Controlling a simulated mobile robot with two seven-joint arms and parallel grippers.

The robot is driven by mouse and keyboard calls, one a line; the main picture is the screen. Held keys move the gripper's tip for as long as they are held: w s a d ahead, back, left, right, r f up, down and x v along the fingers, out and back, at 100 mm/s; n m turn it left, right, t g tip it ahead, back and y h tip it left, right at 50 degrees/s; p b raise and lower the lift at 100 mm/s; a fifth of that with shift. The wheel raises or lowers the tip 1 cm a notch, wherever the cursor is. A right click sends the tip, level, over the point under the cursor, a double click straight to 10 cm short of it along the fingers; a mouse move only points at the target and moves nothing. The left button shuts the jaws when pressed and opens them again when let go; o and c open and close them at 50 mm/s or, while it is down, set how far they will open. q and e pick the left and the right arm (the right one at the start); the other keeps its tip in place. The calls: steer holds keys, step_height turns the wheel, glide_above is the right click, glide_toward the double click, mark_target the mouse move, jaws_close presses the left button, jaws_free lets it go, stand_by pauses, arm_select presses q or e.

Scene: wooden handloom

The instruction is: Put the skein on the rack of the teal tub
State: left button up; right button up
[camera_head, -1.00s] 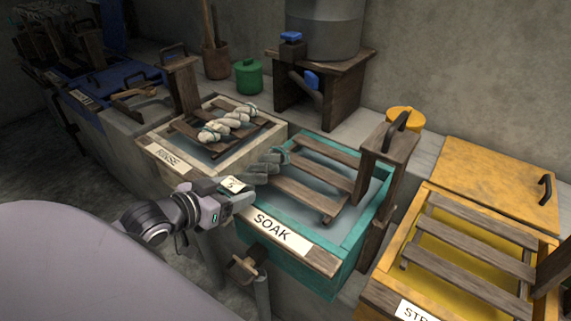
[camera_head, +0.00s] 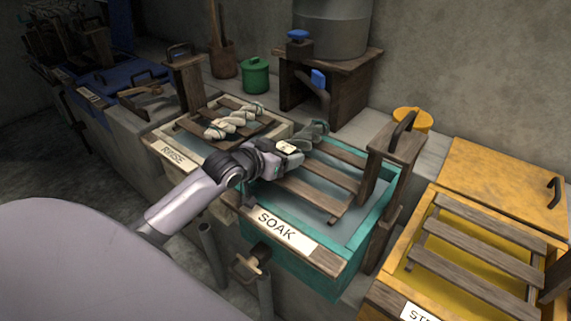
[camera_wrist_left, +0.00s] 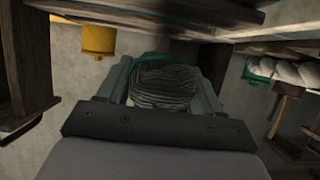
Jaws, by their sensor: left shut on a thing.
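The teal tub (camera_head: 300,258), labelled SOAK, stands in the middle of the head view. Its rack (camera_head: 318,193) is made of wooden slats over greyish liquid, and the slats that show look bare. My left gripper (camera_head: 300,143) is shut on a dark grey-green skein (camera_head: 314,131) above the tub's far left part. In the left wrist view the skein (camera_wrist_left: 165,88) sits between the two fingers, with a teal tie at its top. I cannot tell whether the skein touches the rack. My right gripper is not in view.
The RINSE tub (camera_head: 165,150) at left has pale skeins (camera_head: 236,121) on its rack. An upright wooden post with a handle (camera_head: 392,152) stands at the teal tub's right side. A yellow tub (camera_head: 395,278) is at right. A wooden stand (camera_head: 335,95) with a grey vessel is behind.

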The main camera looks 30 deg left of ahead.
arm_select(q)
steer(key=shift+w, duration=0.45)
step_height(320, 180, down, 3)
steer(key=shift+f+b, duration=0.2)
steer(key=shift+b, duration=0.1)
steer(key=o, duration=1.2)
steer(key=shift+o, duration=0.2)
steer(key=d+p+v, duration=0.1)
steer(key=v, duration=1.1)
steer(key=shift+a+p, duration=0.35)
steer(key=shift+a, duration=0.05)
steer(key=shift+r, duration=0.1)
